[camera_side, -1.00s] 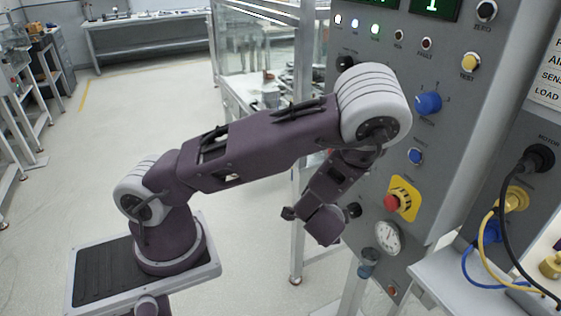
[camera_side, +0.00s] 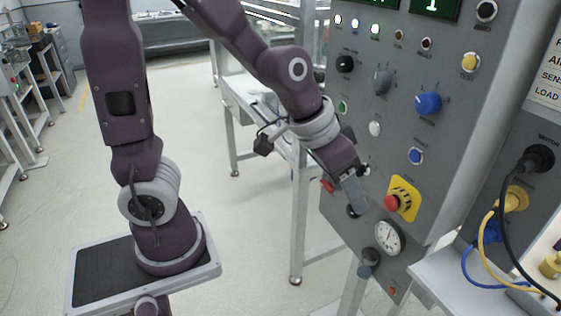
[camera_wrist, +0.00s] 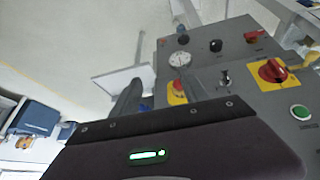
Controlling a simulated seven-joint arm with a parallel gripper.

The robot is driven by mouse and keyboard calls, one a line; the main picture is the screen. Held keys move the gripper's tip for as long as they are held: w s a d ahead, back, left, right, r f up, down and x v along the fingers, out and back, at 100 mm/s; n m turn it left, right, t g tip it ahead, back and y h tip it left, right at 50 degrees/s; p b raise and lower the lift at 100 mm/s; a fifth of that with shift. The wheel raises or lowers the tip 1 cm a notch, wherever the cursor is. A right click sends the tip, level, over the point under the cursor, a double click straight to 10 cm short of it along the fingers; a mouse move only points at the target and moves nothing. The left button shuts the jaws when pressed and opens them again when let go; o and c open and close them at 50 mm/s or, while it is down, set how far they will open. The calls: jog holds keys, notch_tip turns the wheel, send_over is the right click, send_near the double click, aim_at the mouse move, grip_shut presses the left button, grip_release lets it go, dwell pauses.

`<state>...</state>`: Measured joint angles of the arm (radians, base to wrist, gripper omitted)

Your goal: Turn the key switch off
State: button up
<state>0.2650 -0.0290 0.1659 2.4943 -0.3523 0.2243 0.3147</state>
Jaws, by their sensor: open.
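The key switch (camera_wrist: 225,78) shows in the wrist view as a small silver piece on the grey panel, between the emergency stop (camera_wrist: 178,90) and a red rotary handle on a yellow plate (camera_wrist: 272,70). Its turn position is too small to read. In the side view my gripper and forearm cover most of that part of the panel, so I cannot make out the key clearly. My gripper (camera_side: 357,195) is in front of the lower panel, left of the emergency stop, pointing down and right. In the wrist view its two dark fingers (camera_wrist: 158,92) are apart, with nothing seen between them.
The red emergency stop on its yellow plate (camera_side: 403,198) is close beside my gripper. A round gauge (camera_side: 388,237) and a black knob (camera_side: 352,211) are lower down. A blue knob (camera_side: 428,103) and blue button (camera_side: 415,156) are above right. Cables (camera_side: 505,235) hang at the right.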

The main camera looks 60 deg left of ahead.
jog(key=s+a+r, duration=0.2)
jog(key=s+r, duration=0.5)
jog(key=s, duration=0.4)
jog(key=shift+s+a, duration=0.2)
jog(key=shift+a, duration=0.15)
jog(key=shift+n+y, duration=0.5)
jog(key=shift+y, duration=0.2)
jog(key=shift+s+a+r, duration=0.1)
jog(key=shift+s+a, duration=0.2)
jog(key=shift+s, duration=0.4)
jog(key=shift+s+a+r, duration=0.1)
jog(key=shift+s+a, duration=0.25)
jog(key=shift+s, duration=0.35)
jog(key=shift+s+a+r, duration=0.1)
jog(key=shift+s+a, duration=0.2)
jog(key=shift+s, duration=0.4)
